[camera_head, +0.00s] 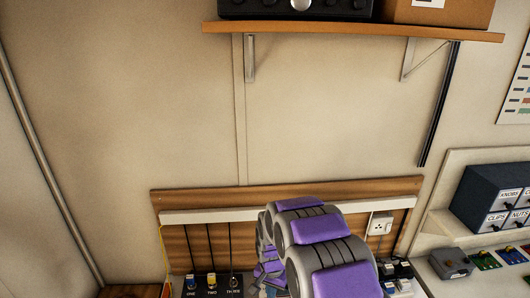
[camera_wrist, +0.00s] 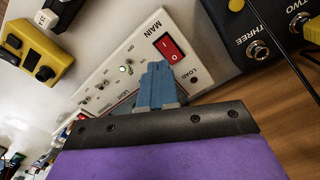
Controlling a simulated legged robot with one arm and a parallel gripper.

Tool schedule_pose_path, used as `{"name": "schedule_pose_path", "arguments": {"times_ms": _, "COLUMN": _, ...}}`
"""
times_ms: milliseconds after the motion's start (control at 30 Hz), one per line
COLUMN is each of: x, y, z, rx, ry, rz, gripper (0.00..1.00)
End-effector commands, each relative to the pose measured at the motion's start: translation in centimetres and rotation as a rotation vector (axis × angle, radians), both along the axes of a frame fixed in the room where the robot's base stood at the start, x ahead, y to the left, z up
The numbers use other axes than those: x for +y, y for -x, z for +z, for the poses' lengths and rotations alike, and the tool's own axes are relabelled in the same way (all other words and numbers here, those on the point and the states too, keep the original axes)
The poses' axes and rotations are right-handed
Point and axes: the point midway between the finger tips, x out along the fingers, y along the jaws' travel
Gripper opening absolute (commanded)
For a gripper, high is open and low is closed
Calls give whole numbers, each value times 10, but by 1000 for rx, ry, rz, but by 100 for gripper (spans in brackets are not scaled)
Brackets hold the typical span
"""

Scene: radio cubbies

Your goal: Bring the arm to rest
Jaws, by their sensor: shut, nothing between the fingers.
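My arm (camera_head: 320,230), with purple pads and grey links, reaches forward from the bottom middle of the head view. My gripper (camera_wrist: 156,72) shows in the wrist view as blue fingers closed together with nothing between them. Its tips are in front of a white panel (camera_wrist: 122,62) marked MAIN, close to a red rocker switch (camera_wrist: 169,47). I cannot tell whether they touch the panel. In the head view the gripper is mostly hidden by the arm.
A shelf (camera_head: 350,32) hangs above. Labelled drawers (camera_head: 492,205) and small devices (camera_head: 451,263) are at right. A yellow device (camera_wrist: 37,50) is at the wrist view's left.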

Motion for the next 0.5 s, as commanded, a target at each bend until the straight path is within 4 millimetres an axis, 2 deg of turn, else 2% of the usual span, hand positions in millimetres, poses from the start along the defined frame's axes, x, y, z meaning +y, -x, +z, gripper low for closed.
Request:
{"name": "schedule_pose_path", "arguments": {"times_ms": 33, "x": -5, "y": 5, "z": 14, "rx": -3, "ry": -1, "rz": 9, "gripper": 0}}
{"name": "schedule_pose_path", "arguments": {"times_ms": 267, "x": -34, "y": 51, "z": 79, "rx": 20, "ry": 0, "rz": 80, "gripper": 0}}
{"name": "schedule_pose_path", "arguments": {"times_ms": 500, "x": -62, "y": 114, "z": 134, "rx": 55, "ry": 1, "rz": 159, "gripper": 0}}
